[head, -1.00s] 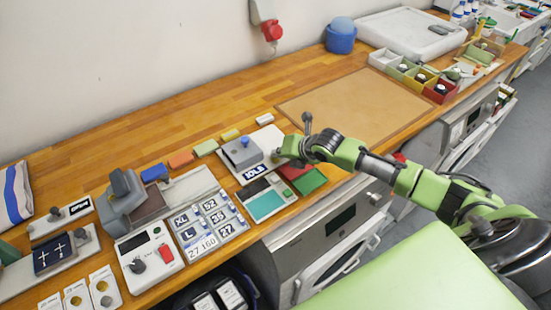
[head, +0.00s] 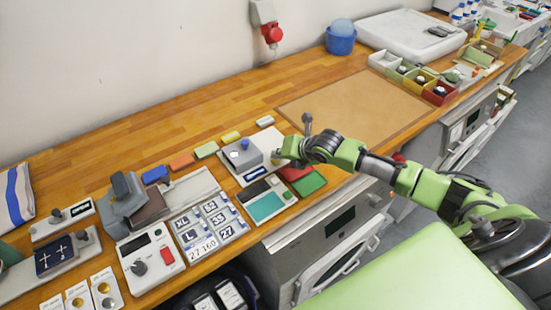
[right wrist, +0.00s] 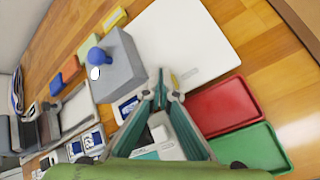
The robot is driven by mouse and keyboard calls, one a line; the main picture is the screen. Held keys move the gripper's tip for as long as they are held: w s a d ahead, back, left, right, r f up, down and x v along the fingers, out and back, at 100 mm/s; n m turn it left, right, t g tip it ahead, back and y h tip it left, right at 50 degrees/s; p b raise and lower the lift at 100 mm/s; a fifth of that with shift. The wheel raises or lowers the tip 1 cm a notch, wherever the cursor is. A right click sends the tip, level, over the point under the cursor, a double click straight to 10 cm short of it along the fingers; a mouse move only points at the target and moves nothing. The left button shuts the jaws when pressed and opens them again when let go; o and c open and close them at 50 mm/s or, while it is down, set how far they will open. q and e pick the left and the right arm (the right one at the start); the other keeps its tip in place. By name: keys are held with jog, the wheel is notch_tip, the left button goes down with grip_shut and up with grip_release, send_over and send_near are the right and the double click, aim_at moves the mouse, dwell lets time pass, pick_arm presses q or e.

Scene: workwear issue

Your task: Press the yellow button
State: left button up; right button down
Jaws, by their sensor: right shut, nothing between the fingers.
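My right gripper (head: 279,155) is shut and empty, over the worktop beside a grey box with a blue knob (head: 240,153). In the right wrist view its fingertips (right wrist: 168,86) are together near the box's lower right corner. A yellow block (head: 231,135) lies behind the box; it also shows in the right wrist view (right wrist: 113,19), apart from the fingers. I cannot tell which of these yellow things is a button. My left gripper is not in view.
A red tray (right wrist: 229,104) and a green tray (right wrist: 255,150) lie right of the fingers. Orange, green and white blocks line up near the yellow one. A control panel (head: 150,258) stands at the left. The brown mat (head: 355,104) is bare.

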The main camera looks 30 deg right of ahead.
aim_at(277, 162)
jog(key=shift+r, duration=0.35)
notch_tip(277, 162, up, 5)
jog(key=p, duration=0.4)
jog(key=shift+p, duration=0.3)
jog(key=shift+f, duration=0.1)
dwell(0.4)
